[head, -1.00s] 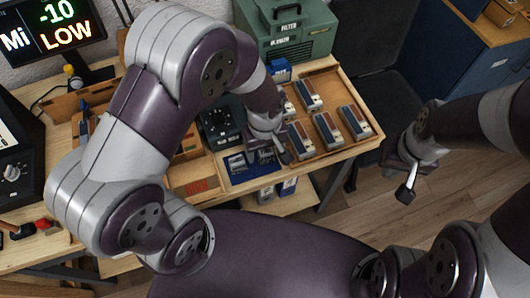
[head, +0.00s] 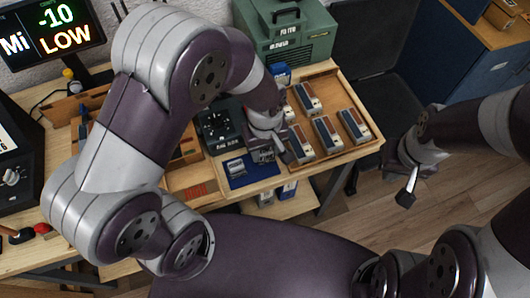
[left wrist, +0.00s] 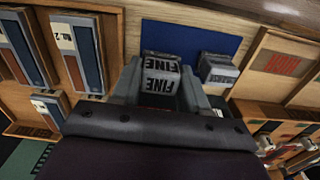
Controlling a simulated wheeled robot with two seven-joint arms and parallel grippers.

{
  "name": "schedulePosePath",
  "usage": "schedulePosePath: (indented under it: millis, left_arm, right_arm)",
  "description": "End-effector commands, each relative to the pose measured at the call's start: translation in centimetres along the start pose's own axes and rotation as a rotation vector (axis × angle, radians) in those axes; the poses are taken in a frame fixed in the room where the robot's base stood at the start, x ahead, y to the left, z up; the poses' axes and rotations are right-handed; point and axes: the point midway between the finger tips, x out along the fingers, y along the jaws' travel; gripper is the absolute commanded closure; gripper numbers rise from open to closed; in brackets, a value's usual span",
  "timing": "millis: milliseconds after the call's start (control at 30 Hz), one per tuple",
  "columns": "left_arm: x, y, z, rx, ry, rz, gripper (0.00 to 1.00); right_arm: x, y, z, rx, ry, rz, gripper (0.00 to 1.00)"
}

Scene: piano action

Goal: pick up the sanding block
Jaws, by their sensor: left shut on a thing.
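A grey sanding block (left wrist: 160,75) marked FINE sits between the fingers of my left gripper (left wrist: 160,88) in the left wrist view. In the head view my left gripper (head: 272,155) is over the right side of a blue mat (head: 252,178); its own arm and fingers hide most of the held block. A second grey block (head: 235,167) rests on the mat to the left; it also shows in the left wrist view (left wrist: 217,70). My right gripper (head: 407,190) hangs off to the right, over the floor; its finger opening is not clear.
A wooden tray (head: 345,151) with several red, white and blue blocks lies right of the mat. A green case (head: 290,35) stands behind. A dark box with a dial (head: 217,127) stands behind the mat. The floor (head: 400,235) is clear.

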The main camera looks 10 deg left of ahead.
Motion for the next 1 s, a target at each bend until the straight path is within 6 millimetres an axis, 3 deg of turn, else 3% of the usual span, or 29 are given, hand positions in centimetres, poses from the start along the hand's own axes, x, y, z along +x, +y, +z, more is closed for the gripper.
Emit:
schedulePosePath:
  millis: [67,500,700,1000]
  left_arm:
    - [-1.8,0.1,-0.1,0.0,0.004,0.005,0.86]
    - [-7.1,5.0,8.3,0.006,0.001,0.002,0.86]
    - [-8.2,5.9,9.8,0.001,0.0,0.001,0.86]
    - [-8.4,6.0,10.0,-0.001,0.0,0.0,0.86]
  right_arm:
    - [0.0,0.0,0.0,0.0,0.0,0.0,1.0]
    - [0.6,0.0,0.1,0.0,0.0,0.0,1.0]
    - [0.6,0.0,0.1,0.0,0.0,0.0,1.0]
    - [0.6,0.0,0.1,0.0,0.0,0.0,1.0]
